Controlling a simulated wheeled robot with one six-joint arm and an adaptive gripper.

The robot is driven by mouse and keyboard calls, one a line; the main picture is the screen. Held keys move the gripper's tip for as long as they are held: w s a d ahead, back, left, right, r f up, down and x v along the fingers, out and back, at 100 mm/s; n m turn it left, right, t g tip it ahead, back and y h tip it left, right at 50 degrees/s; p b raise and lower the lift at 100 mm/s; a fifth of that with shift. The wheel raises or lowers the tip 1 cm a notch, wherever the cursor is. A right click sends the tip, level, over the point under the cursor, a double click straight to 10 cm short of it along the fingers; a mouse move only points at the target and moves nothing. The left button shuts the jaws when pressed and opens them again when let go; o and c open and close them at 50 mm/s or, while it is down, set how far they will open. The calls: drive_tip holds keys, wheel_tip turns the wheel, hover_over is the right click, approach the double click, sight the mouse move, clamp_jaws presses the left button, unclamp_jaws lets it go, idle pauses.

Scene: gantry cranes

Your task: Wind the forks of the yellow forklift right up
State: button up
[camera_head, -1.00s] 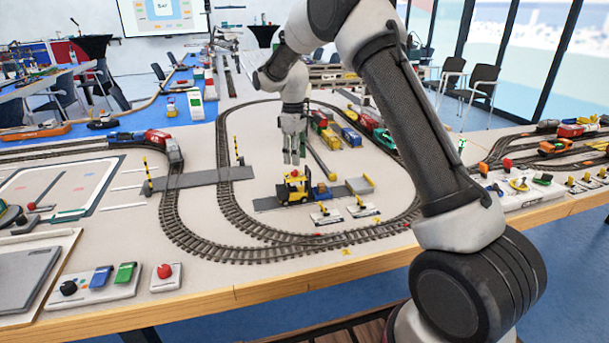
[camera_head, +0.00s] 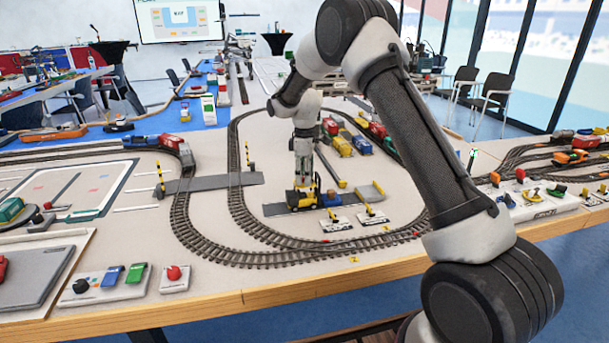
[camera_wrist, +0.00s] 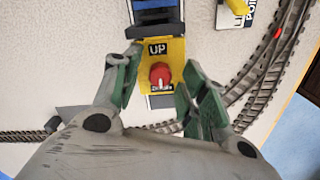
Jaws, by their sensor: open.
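The yellow forklift (camera_head: 293,200) stands on a grey strip inside the oval track in the head view. In the wrist view its yellow top (camera_wrist: 176,53) carries a red knob (camera_wrist: 160,75), with "UP" printed at one side and a partly covered word at the other. The dark mast end (camera_wrist: 155,14) is at the top edge; the fork height cannot be told. My gripper (camera_wrist: 155,88) is open, its green-padded fingers on either side of the red knob. I cannot tell whether they touch it. In the head view my gripper (camera_head: 304,178) is right above the forklift.
A blue load (camera_head: 330,198) stands just right of the forklift. White label plates (camera_head: 336,224) lie in front of it. Track (camera_head: 200,235) curves around it, and a wagon train (camera_head: 340,140) stands behind. Bare table lies to the left inside the oval.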

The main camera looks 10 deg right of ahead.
clamp_jaws()
